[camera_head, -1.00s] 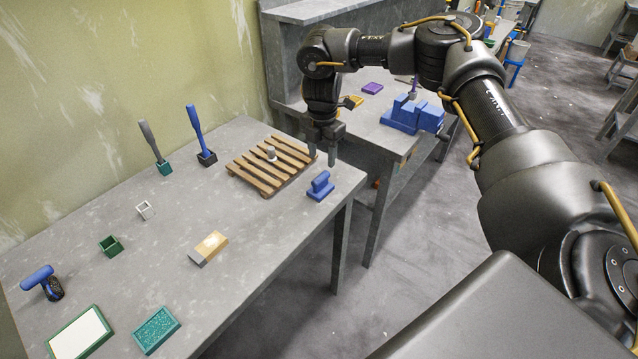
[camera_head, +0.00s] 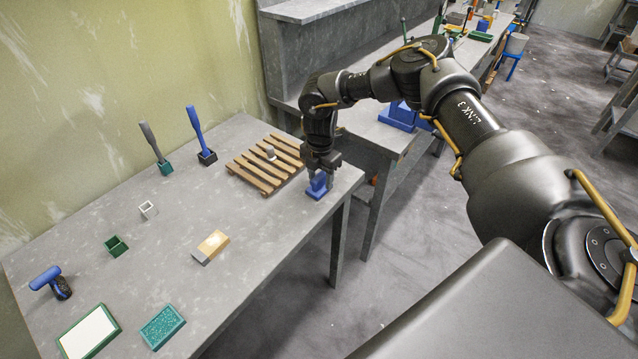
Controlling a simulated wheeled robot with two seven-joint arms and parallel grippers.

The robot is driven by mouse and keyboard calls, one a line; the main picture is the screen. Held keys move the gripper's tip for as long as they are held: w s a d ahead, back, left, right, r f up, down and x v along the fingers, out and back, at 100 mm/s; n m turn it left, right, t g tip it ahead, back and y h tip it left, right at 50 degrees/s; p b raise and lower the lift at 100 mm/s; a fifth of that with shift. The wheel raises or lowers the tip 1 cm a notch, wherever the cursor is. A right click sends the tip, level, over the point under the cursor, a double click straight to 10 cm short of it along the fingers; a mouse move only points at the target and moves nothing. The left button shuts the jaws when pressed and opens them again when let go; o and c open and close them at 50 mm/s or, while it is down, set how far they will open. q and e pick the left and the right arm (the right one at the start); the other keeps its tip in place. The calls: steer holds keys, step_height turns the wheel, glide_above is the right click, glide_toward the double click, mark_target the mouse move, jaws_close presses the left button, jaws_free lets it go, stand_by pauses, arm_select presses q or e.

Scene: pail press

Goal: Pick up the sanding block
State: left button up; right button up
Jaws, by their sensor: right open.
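A small blue block with a raised grip (camera_head: 317,191), which looks like the sanding block, sits on the grey table near its right edge. My right gripper (camera_head: 321,178) points down right over it, with its open fingers at the grip. The fingers hide part of the grip, and I cannot tell whether they touch it. My left gripper is not in view.
A slatted wooden rack (camera_head: 262,168) with a small grey piece lies close to the left of my gripper. A tan and grey block (camera_head: 210,247), a teal pad (camera_head: 162,327) and a blue-handled tool (camera_head: 50,282) lie farther off. A second bench (camera_head: 375,135) stands behind.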

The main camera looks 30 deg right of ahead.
jaws_close()
steer(key=shift+r, duration=0.1)
steer(key=shift+w+r, duration=0.1)
steer(key=shift+r, duration=0.4)
steer(key=s+a+r+b, duration=0.4)
steer(key=s+a+r, duration=0.3)
steer(key=s+r, duration=0.5)
steer(key=shift+a+b, duration=0.15)
steer(key=shift+b, duration=0.25)
steer(key=shift+s, duration=0.1)
